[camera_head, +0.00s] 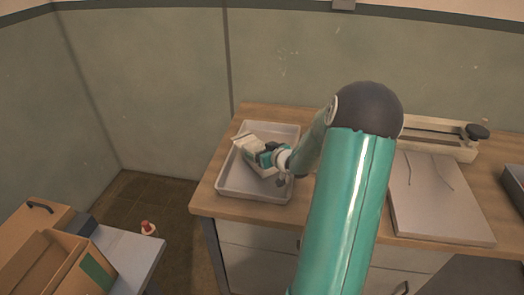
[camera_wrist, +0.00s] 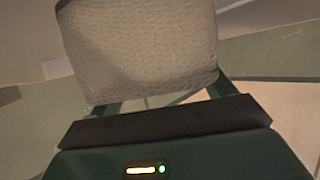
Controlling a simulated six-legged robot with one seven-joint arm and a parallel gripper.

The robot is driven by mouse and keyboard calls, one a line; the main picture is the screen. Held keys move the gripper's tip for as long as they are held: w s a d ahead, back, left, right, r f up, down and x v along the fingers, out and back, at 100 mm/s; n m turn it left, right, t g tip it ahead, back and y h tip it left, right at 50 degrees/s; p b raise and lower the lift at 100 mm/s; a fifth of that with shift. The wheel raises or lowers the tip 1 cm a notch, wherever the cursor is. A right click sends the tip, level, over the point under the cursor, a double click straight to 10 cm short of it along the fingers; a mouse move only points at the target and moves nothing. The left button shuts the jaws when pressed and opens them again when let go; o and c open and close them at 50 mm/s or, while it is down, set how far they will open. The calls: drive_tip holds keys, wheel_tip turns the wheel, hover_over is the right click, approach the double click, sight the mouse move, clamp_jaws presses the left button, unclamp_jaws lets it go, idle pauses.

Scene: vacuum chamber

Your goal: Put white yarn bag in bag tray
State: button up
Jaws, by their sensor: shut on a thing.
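A pale, off-white yarn bag (camera_head: 248,146) is at the end of my arm, over the tray, in the head view. In the wrist view the bag (camera_wrist: 140,45) fills the upper middle, with a woven texture, between the fingers. My gripper (camera_head: 266,156) is shut on the bag. The bag tray (camera_head: 250,189) is a shallow white tray on the left end of the wooden counter. The bag is tilted and appears to be above or inside the tray; I cannot tell whether it touches the tray floor. My arm hides part of the tray's right side.
A grey board (camera_head: 432,205) with thin strands lies to the right on the counter. A pale frame with a dark knob (camera_head: 477,131) stands behind it. At lower left, a cardboard box (camera_head: 45,270) sits on a table. A small red-topped bottle (camera_head: 148,228) stands nearby.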

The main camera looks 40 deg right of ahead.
drive_tip(key=o, duration=1.2)
drive_tip(key=shift+o, duration=0.2)
drive_tip(key=shift+r, duration=0.2)
drive_tip(key=v, duration=1.2)
drive_tip(key=a+r+g+h, duration=0.4)
drive_tip(key=a+r, duration=0.8)
drive_tip(key=a, duration=0.3)
drive_tip(key=s+a+r+g+y, duration=0.1)
drive_tip(key=s+a+g+y, duration=0.1)
drive_tip(key=s+a, duration=0.4)
drive_tip(key=s+a+r+n+g+y, duration=0.1)
drive_tip(key=s+a+y, duration=0.2)
drive_tip(key=s+a, duration=0.4)
drive_tip(key=a, duration=0.7)
drive_tip(key=shift+s+g+y, duration=0.2)
drive_tip(key=shift+g+y, duration=0.1)
drive_tip(key=shift+g, duration=0.1)
